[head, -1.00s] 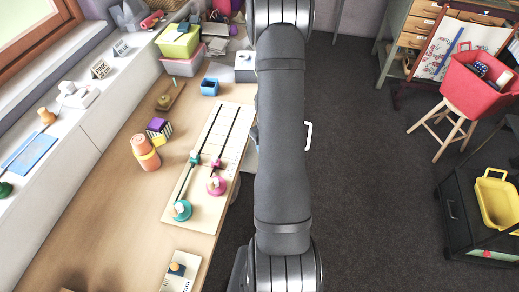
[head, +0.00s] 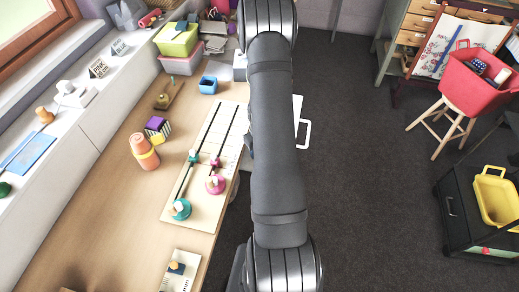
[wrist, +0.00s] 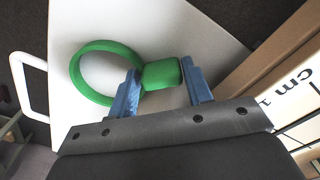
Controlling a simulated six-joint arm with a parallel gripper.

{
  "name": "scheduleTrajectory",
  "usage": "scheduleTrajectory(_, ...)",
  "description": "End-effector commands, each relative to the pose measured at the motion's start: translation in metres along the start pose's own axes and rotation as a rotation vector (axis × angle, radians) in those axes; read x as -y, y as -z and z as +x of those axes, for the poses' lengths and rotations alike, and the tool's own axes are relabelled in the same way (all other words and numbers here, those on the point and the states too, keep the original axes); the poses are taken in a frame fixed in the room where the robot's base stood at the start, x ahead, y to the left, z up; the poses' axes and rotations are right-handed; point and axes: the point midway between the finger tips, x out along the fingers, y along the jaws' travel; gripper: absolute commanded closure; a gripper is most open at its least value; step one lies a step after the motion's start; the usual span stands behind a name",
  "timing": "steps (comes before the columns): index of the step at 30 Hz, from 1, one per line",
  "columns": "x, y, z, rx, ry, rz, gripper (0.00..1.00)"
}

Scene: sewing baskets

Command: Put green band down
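The green band (wrist: 82,62) is a ring with a thicker block-like part, seen in the wrist view over a white surface (wrist: 210,40). The ring extends out to the left of the fingers. I cannot tell whether the band touches the white surface. In the head view my arm hides the gripper and the band.
The white surface has a handle (head: 304,134) on its side. The wooden table (head: 100,215) holds a slotted board (head: 207,150) with pink and teal pegs, an orange stacked piece (head: 145,152) and a blue box (head: 208,85). A red basket (head: 470,88) stands right.

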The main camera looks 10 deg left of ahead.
Motion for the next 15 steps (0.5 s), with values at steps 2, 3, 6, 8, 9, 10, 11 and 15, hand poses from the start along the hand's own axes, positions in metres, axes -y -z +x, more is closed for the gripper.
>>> scheduleTrajectory(2,-0.0001,0.0000,-0.0004,0.000,0.000,0.000,0.38)
scheduleTrajectory(3,0.0000,0.0000,-0.0004,0.000,0.000,0.000,0.36)
scheduleTrajectory(6,0.0000,0.0000,-0.0005,0.000,0.000,0.000,0.36)
scheduleTrajectory(8,0.0000,0.0000,-0.0005,0.000,0.000,0.000,0.36)
scheduleTrajectory(9,0.0000,-0.0001,-0.0005,0.000,0.000,0.000,0.36)
scheduleTrajectory(10,0.0000,-0.0001,-0.0006,0.000,0.000,0.000,0.36)
scheduleTrajectory(11,0.0000,0.0000,-0.0011,0.000,0.000,0.000,0.36)
scheduleTrajectory(15,-0.0001,0.0002,-0.0090,0.000,0.000,0.000,0.36)
